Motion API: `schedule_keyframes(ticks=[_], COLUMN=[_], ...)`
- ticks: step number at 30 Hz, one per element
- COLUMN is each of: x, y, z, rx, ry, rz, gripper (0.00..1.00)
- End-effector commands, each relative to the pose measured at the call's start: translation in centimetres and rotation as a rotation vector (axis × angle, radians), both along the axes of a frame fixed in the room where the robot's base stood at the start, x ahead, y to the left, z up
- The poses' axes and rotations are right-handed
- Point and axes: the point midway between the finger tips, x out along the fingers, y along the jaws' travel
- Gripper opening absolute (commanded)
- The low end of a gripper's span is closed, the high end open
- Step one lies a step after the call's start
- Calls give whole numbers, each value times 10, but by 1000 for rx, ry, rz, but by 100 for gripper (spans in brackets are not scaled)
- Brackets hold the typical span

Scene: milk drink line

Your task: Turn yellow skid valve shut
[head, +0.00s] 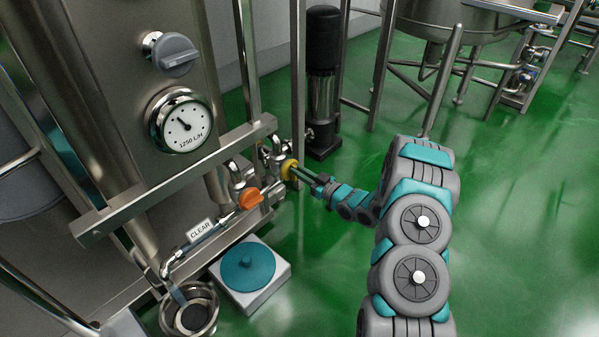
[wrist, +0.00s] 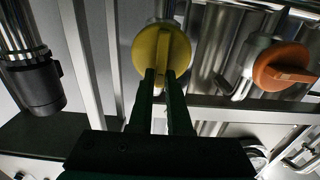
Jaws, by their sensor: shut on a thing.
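The yellow skid valve (head: 288,169) is a round knob on the pipework at the right end of the skid. In the wrist view the yellow valve (wrist: 160,48) shows a raised bar across its face, standing upright in the picture. My gripper (head: 297,172) reaches it from the right. In the wrist view my gripper (wrist: 160,75) has its two dark fingers on either side of the lower part of the bar, shut on it. The fingertips hide part of the bar's sides.
An orange valve (head: 250,198) sits close by; it also shows in the wrist view (wrist: 284,68). A dial gauge (head: 180,120) and grey knob (head: 174,54) are above. A teal-topped white box (head: 284,272) and a steel cup (head: 205,292) stand below. A black pump (head: 323,80) stands behind.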

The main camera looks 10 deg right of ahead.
Motion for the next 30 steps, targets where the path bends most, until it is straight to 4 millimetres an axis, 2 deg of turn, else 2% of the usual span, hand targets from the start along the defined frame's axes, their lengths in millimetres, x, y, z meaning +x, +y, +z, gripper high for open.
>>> schedule_keyframes(ticks=[17,30], x=[0,4], y=[0,-6], z=[0,1], rx=[47,325], ry=[37,237], rz=[2,2], gripper=[0,0])
